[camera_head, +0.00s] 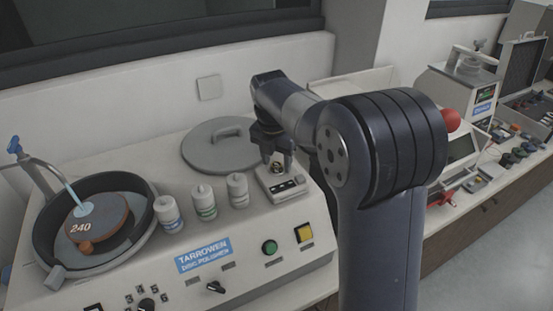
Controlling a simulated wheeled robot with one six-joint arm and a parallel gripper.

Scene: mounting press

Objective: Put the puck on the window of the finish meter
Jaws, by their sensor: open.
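The finish meter (286,190) is a small pale box with a dark strip on its front part, standing on the right end of the polisher's top. My gripper (277,168) points down over the back part of the meter, with its fingers apart. A small round piece with a dark rim and a golden spot, which looks like the puck (277,169), shows between the fingers at the meter's top. It seems to rest there, but the fingers partly hide it and the window beneath. I cannot tell how well it is centred.
A grey round lid (214,147) lies behind the meter. Several white bottles (203,203) stand to its left. My arm hides part of the bench at right.

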